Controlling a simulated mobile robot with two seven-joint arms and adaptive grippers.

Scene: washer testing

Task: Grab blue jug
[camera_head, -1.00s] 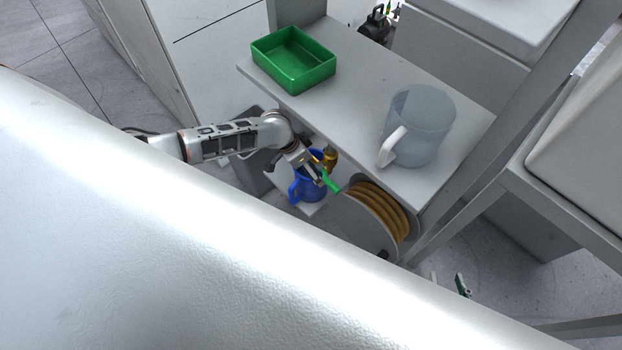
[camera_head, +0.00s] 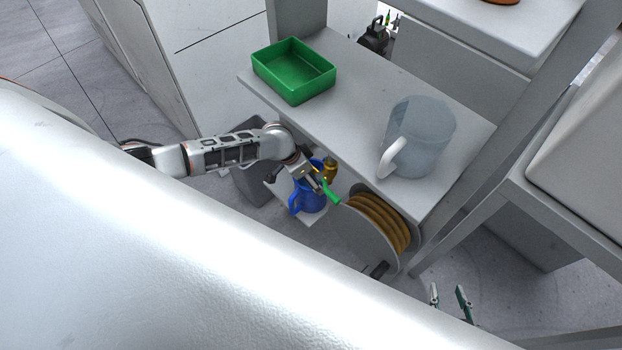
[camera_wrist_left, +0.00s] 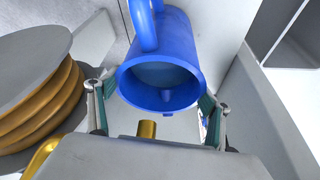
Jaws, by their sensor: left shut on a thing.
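The blue jug (camera_head: 311,201) stands on a small low shelf under the grey shelf, partly covered by my left gripper (camera_head: 322,183). In the left wrist view, the jug (camera_wrist_left: 178,60) has its open rim toward the camera and its handle at the top. The teal fingers of my left gripper (camera_wrist_left: 156,108) lie on either side of the jug, and the gripper is shut on it. My right gripper (camera_head: 450,298) is at the lower right of the head view, its teal-tipped fingers apart and empty, away from the jug.
A hose reel (camera_head: 378,222) stands close to the right of the jug. A brass fitting (camera_head: 330,168) is just behind it. The grey shelf (camera_head: 350,108) above holds a green tray (camera_head: 293,72) and a translucent jug (camera_head: 425,135).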

